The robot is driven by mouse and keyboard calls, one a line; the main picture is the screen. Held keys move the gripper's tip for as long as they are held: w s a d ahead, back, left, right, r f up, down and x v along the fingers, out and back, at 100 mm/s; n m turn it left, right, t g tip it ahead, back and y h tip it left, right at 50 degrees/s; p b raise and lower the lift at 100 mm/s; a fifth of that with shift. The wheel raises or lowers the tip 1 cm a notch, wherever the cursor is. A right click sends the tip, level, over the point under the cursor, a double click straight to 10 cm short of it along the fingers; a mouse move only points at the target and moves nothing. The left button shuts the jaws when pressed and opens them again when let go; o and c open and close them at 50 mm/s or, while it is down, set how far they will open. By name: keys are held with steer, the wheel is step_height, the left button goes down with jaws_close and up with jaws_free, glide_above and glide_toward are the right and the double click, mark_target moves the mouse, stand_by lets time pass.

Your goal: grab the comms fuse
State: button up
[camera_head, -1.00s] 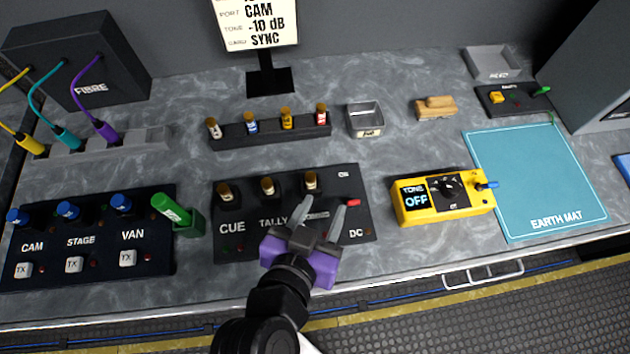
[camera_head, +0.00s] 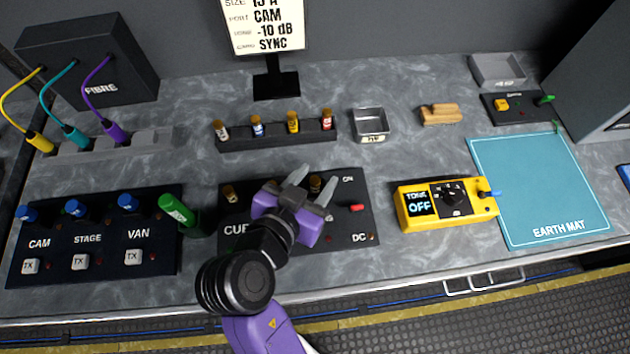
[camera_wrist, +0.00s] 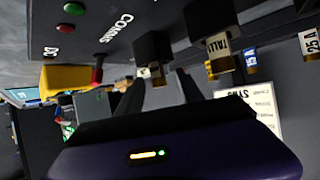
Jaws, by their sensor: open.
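The comms fuse (camera_head: 315,184) is brass-coloured and stands in the rightmost holder of the black CUE/TALLY panel (camera_head: 347,222). In the wrist view the fuse (camera_wrist: 157,73) sticks out of its black holder beside the COMMS lettering. My gripper (camera_head: 312,182) is open, with its grey fingertips on either side of the fuse in the head view. In the wrist view my fingers lie below the fuse, and I cannot tell whether they touch it. The cue fuse (camera_head: 229,193) stands at the left of the panel.
A rack of several labelled fuses (camera_head: 275,140) stands behind the panel, beside a small metal tray (camera_head: 370,124). A green cylinder (camera_head: 177,209) stands to the left. A yellow tone tester (camera_head: 445,203) and the blue earth mat (camera_head: 545,190) lie to the right.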

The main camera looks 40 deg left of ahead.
steer(key=shift+w, duration=0.15)
jaws_close()
stand_by(0.4)
